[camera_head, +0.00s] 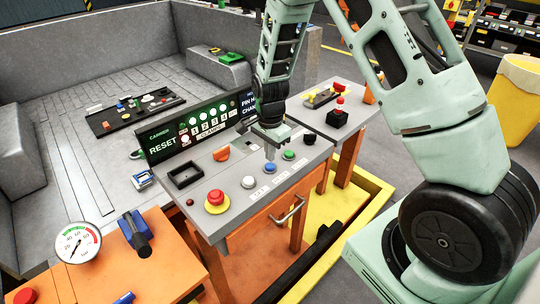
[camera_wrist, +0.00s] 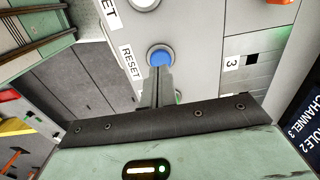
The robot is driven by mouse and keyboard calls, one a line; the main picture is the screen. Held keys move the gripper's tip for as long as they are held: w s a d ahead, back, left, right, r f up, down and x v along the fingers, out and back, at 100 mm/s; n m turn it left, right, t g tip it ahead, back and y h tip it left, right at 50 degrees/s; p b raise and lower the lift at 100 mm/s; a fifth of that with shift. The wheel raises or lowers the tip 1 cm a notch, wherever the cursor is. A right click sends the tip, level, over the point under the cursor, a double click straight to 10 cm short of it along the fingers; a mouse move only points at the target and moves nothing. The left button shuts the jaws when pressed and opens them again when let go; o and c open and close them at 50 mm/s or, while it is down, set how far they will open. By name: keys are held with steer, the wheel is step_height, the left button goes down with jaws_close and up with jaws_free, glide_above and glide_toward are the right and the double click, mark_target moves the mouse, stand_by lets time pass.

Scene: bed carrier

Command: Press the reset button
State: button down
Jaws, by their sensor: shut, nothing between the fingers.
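A blue button (camera_head: 269,168) sits in the row of buttons on the grey console top (camera_head: 235,177). In the wrist view the fingertips (camera_wrist: 162,70) overlap the lower edge of the blue button. I cannot tell whether they touch it.
A white button (camera_head: 248,182) and a red mushroom button (camera_head: 215,198) lie to the left, a green button (camera_head: 288,155) to the right. An orange knob (camera_head: 221,154) is behind. An upright display panel (camera_head: 190,130) stands at the console's back edge. A handle (camera_head: 290,211) sticks out in front.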

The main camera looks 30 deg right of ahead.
mark_target(271, 166)
steer(key=shift+f, duration=1.15)
steer(key=shift+f+b, duration=0.3)
steer(key=shift+f, duration=0.3)
steer(key=shift+s+f, duration=0.2)
steer(key=shift+f, duration=0.2)
steer(key=r+p, duration=0.2)
steer(key=r, duration=0.1)
steer(key=r+p, duration=0.1)
steer(key=shift+w+d+r, duration=0.1)
steer(key=shift+w+r, duration=0.1)
steer(key=shift+w, duration=0.05)
step_height(271, 166, up, 11)
steer(key=b, duration=0.1)
steer(key=shift+f+b, duration=0.2)
steer(key=shift+b, duration=0.15)
